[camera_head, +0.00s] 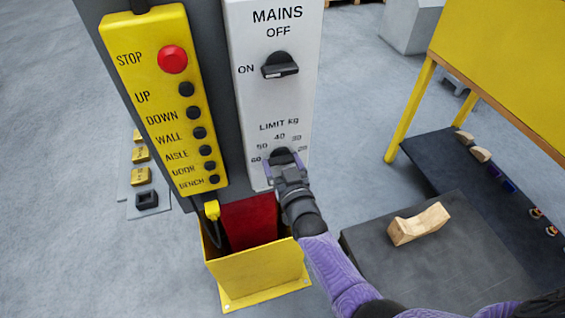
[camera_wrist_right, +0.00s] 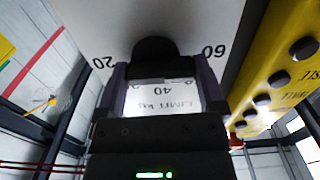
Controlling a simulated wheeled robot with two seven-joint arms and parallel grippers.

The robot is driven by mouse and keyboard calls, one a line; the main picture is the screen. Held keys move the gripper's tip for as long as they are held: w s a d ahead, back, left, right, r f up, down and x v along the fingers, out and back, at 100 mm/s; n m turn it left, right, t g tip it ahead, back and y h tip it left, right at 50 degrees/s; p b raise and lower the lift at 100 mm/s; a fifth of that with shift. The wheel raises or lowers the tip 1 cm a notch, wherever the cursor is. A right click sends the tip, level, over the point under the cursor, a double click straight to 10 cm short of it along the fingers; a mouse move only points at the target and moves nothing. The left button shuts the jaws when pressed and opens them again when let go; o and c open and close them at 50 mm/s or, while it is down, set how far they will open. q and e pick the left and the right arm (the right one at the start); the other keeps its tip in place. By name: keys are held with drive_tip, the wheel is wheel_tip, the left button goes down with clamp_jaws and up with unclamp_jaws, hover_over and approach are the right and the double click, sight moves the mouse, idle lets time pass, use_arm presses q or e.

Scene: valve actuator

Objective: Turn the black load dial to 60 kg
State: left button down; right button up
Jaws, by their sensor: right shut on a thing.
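The black load dial (camera_head: 281,156) sits low on the light grey panel (camera_head: 262,100), under the label "LIMIT kg", with numbers from 20 to 60 around it. My right gripper (camera_head: 283,168) reaches up from below and is shut on the dial. In the right wrist view the dial (camera_wrist_right: 155,50) lies between the two fingers (camera_wrist_right: 160,85), with 20 to the left and 60 to the right, the 40 seen upside down. The dial's pointer is hidden by the gripper, so its setting cannot be read. My left gripper is not in view.
A black MAINS switch (camera_head: 280,66) is above the dial. A yellow pendant (camera_head: 165,100) with a red stop button hangs to the left. A yellow open box (camera_head: 262,275) stands below. A dark table (camera_head: 375,245) with a wooden block (camera_head: 418,224) is at the right.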

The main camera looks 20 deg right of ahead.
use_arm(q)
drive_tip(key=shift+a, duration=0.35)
use_arm(e)
drive_tip(key=shift+f, duration=0.1)
drive_tip(key=o, duration=1)
drive_tip(key=shift+c, duration=0.2)
use_arm(q)
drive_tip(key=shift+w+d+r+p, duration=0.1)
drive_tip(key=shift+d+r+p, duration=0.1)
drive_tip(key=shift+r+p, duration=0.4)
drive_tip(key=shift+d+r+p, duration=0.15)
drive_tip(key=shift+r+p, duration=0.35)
drive_tip(key=shift+p, duration=0.05)
use_arm(e)
drive_tip(key=s, duration=1)
drive_tip(key=shift+d, duration=0.15)
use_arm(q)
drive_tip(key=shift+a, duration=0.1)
